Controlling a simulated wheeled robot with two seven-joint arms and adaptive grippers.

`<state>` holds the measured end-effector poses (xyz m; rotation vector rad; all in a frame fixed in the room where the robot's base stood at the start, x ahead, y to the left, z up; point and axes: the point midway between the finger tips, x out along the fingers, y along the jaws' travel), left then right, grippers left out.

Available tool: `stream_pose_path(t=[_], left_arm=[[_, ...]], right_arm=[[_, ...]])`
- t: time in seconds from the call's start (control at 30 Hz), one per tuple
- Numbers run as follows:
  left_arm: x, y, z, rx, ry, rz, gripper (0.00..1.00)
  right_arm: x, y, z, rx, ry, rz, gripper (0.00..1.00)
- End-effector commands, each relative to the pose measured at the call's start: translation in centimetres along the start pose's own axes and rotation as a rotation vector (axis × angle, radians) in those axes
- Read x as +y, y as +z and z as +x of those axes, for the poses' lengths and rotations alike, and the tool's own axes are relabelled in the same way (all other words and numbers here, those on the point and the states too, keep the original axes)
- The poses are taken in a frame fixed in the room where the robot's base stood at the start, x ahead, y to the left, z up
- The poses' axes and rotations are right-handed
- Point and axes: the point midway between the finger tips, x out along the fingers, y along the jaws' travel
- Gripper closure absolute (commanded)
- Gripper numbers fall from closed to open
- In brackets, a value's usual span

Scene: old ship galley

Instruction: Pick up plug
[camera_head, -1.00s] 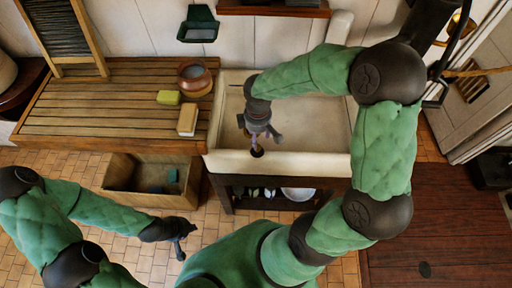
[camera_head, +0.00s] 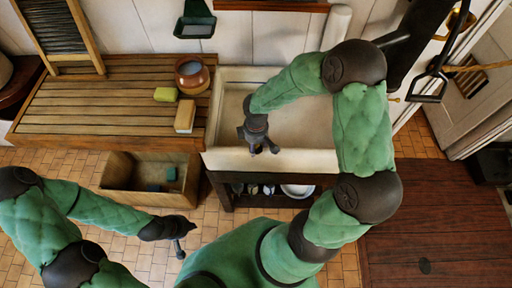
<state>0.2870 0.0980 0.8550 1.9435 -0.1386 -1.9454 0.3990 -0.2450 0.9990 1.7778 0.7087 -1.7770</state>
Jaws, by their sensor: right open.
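My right gripper (camera_head: 262,149) points down over the front wall of the white sink (camera_head: 310,161). Its fingers are apart. I cannot make out the plug as a separate thing now; the gripper probably hides it. My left gripper (camera_head: 181,248) hangs low over the tiled floor, in front of the wooden crate and far from the sink. Its fingers are too small and edge-on to tell whether they are open.
A slatted wooden drainboard (camera_head: 95,105) left of the sink holds a copper pot (camera_head: 192,75), a yellow sponge (camera_head: 165,94) and a tan block (camera_head: 185,116). A wooden crate (camera_head: 125,184) stands below. A shelf under the sink holds a white bowl (camera_head: 298,191).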

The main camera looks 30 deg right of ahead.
Motion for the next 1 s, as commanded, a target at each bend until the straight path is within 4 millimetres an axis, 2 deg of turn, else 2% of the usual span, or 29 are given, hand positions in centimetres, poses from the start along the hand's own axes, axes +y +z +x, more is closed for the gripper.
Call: stream_pose_path(t=[0.07,0.2,0.27,0.73,0.97,1.0], left_arm=[[0.0,0.0,0.0,0.000,0.000,0.000,1.00],[0.0,0.0,0.0,0.000,0.000,0.000,1.00],[0.0,0.0,0.0,0.000,0.000,0.000,1.00],[0.0,0.0,-0.1,0.000,0.000,0.000,1.00],[0.1,0.0,-0.4,0.000,0.000,0.000,1.00],[0.1,0.0,-0.4,0.000,0.000,0.000,1.00]], right_arm=[[0.0,0.0,-0.1,0.000,0.000,0.000,0.45],[0.0,0.0,-0.1,0.000,0.000,0.000,0.85],[0.0,0.0,-0.1,0.000,0.000,0.000,1.00],[0.0,0.0,-0.7,0.000,0.001,0.000,1.00],[0.1,-0.1,-3.5,0.003,0.004,-0.001,1.00],[-0.6,-0.3,-4.1,0.003,0.003,-0.004,1.00]])
